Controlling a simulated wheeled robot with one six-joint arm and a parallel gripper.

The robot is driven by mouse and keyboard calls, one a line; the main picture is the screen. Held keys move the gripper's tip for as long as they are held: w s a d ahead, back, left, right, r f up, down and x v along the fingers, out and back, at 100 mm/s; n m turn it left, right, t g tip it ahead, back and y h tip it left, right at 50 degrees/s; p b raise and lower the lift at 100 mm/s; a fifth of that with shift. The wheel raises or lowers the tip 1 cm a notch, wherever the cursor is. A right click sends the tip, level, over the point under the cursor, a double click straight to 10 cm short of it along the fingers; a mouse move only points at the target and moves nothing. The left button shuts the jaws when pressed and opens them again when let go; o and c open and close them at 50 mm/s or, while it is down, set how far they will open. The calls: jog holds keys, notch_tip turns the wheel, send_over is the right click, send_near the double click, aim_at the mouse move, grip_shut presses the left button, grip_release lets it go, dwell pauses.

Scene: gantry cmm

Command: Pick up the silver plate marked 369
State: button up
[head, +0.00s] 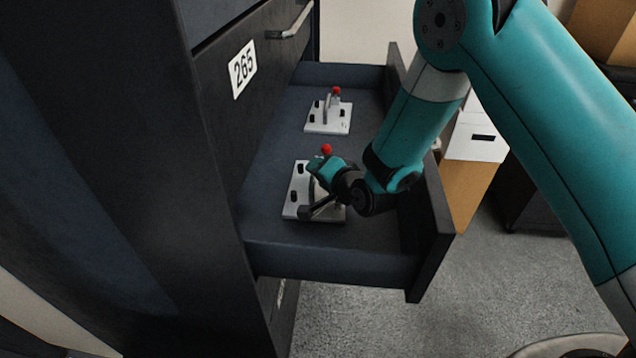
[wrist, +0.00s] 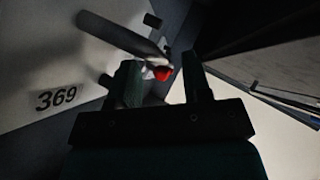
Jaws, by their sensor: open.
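The silver plate marked 369 (wrist: 40,70) fills the left of the wrist view, its black number label readable. In the head view the nearer silver plate (head: 292,208) lies flat in the open drawer under my gripper; its label is not readable there. It carries a post or bar with a red knob (head: 326,149). My gripper (head: 313,190) is over this plate and hides part of it. In the wrist view my gripper (wrist: 162,82) is open, with the red knob (wrist: 163,73) showing between its fingers. I cannot tell whether the fingers touch anything.
A second silver plate (head: 340,125) with a red knob lies farther back in the drawer (head: 345,262). The drawer's walls surround both plates. The dark cabinet (head: 150,150), labelled 265 (head: 242,69), stands at left. Boxes (head: 475,140) stand behind the drawer at right.

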jog(key=x, duration=0.3)
jog(key=shift+w, duration=0.1)
jog(key=shift+c, duration=0.3)
grip_shut()
dwell(1.0)
jog(key=shift+r, duration=0.1)
